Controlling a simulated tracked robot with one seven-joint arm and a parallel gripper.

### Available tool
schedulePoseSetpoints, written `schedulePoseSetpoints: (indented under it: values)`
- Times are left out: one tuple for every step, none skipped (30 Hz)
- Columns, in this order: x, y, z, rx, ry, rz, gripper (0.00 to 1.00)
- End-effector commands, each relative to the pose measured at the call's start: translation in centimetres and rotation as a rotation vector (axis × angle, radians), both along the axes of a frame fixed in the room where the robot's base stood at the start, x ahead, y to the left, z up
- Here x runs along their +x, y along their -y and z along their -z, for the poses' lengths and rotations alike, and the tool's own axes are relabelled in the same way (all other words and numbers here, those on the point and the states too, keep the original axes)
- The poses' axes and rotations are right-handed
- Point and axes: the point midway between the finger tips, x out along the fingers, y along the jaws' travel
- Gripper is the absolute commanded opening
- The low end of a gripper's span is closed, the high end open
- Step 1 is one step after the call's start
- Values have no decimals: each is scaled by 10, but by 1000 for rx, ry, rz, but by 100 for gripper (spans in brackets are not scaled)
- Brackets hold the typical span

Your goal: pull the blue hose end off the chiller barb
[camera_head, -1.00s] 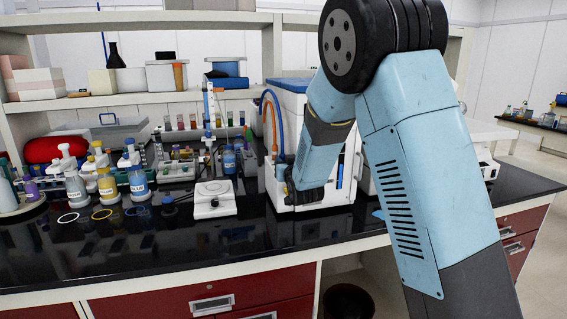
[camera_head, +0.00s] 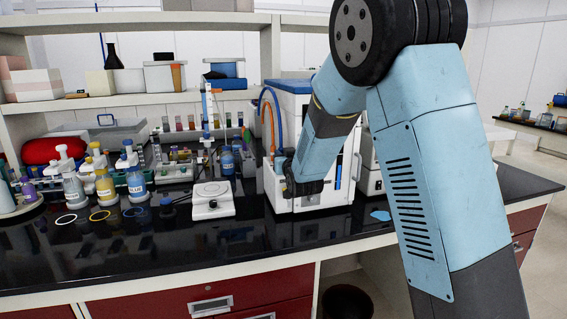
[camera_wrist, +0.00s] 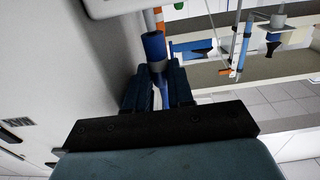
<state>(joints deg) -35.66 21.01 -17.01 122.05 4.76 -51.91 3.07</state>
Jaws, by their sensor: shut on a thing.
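The chiller (camera_head: 287,110) is a white box with a blue lid on the bench. The blue hose (camera_head: 279,112) arches down its left side next to an orange hose (camera_head: 270,128). My gripper (camera_head: 284,178) is low at the chiller's front left, its fingertips mostly hidden by the wrist. In the wrist view my gripper (camera_wrist: 160,88) is shut around the blue hose just below its thicker blue end (camera_wrist: 153,46). A pale grey stub, seemingly the barb (camera_wrist: 149,19), lines up with that end. No clear gap shows between them.
A pale wall (camera_wrist: 60,55) runs close along the left of my fingers in the wrist view. A white balance (camera_head: 212,199) and several bottles (camera_head: 105,185) stand left of the chiller.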

Motion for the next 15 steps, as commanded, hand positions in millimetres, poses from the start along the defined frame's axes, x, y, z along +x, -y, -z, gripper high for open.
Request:
schedulePoseSetpoints:
  values:
    - [0, 0, -9, 3, 2, 0, 0]
    - [0, 0, -13, 3, 3, 0, 0]
    - [-7, 2, -11, 2, -1, -1, 0]
    - [-12, 3, -11, 2, -1, -1, 0]
    - [-17, 4, -10, 2, -2, -1, 0]
    - [-23, 6, -11, 2, -1, -1, 0]
    - [-28, 8, -10, 1, 0, -1, 0]
    - [-34, 9, -11, 1, 1, -1, 0]
    - [-41, 12, -11, 1, 0, -1, 0]
    - [-47, 13, -10, 2, -1, -1, 0]
    - [-54, 15, -11, 2, -1, -1, 0]
    - [-63, 17, -11, 3, 0, -1, 0]
    - [-71, 20, -10, 3, -1, -1, 0]
    - [-78, 22, -11, 2, 0, -1, 0]
    - [-88, 25, -10, 2, -1, -1, 0]
